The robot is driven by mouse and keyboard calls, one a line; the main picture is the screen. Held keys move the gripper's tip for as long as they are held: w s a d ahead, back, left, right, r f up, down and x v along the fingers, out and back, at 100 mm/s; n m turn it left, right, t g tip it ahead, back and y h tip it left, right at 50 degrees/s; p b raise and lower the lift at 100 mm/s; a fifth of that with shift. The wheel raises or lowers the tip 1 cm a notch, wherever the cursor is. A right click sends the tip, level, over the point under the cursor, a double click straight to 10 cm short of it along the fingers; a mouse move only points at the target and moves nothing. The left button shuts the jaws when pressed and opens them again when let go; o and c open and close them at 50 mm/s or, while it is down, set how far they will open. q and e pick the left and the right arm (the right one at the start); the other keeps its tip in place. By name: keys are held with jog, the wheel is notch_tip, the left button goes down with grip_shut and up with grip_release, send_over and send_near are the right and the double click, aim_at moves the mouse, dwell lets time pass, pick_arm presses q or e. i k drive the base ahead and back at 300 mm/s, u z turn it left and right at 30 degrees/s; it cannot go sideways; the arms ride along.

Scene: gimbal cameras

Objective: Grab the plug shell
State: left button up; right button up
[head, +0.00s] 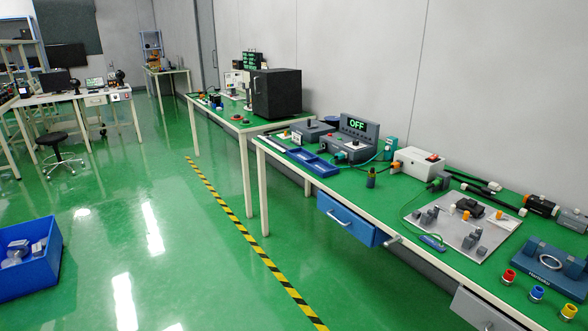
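No part is plainly marked as the plug shell, and I cannot tell which one it is. On the green-topped workbench (330,187) at the right stand a red round part (508,277), a blue one (536,294) and a yellow one (567,312), apart from each other near the front edge. A black cylindrical connector with an orange part (540,205) lies at the back right. A small dark upright piece (371,177) stands near the middle of the bench. Neither of my grippers is in view.
A grey plate with fixtures (462,238), a blue fixture block (550,268) and a white box (417,162) stand on the bench. A blue drawer (346,218) juts out below its front edge. A blue bin (28,262) sits on the floor. The striped floor strip (245,232) has clear floor beside it.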

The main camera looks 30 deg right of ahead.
aim_at(370, 183)
jog(key=z, duration=0.15)
jog(key=i, duration=1.15)
jog(key=z, duration=0.7)
